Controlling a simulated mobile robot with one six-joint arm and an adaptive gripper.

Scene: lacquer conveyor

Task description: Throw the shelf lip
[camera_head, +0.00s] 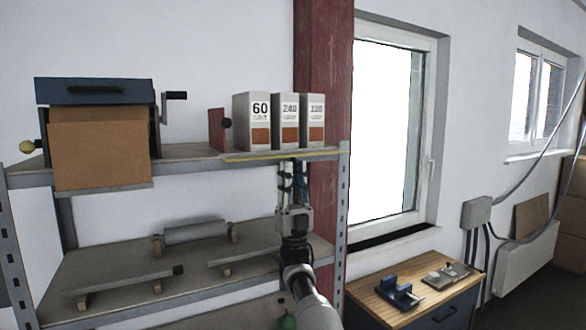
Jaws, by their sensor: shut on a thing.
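The shelf lip (250,158) is a thin yellowish strip along the front edge of the upper shelf, at its right part. It runs below the grit boxes. My gripper (292,164) reaches up from below with its fingers at the middle of the strip, shut on it. The fingers hide a little of what lies behind them, and the exact grip is too small to see clearly.
Three grit boxes marked 60 (259,125), 240 (287,125) and 120 (313,125) stand just behind the lip. A dark red panel with a knob (217,130) stands left of them. A cranked box (100,145) fills the left. Racks (120,284) lie below.

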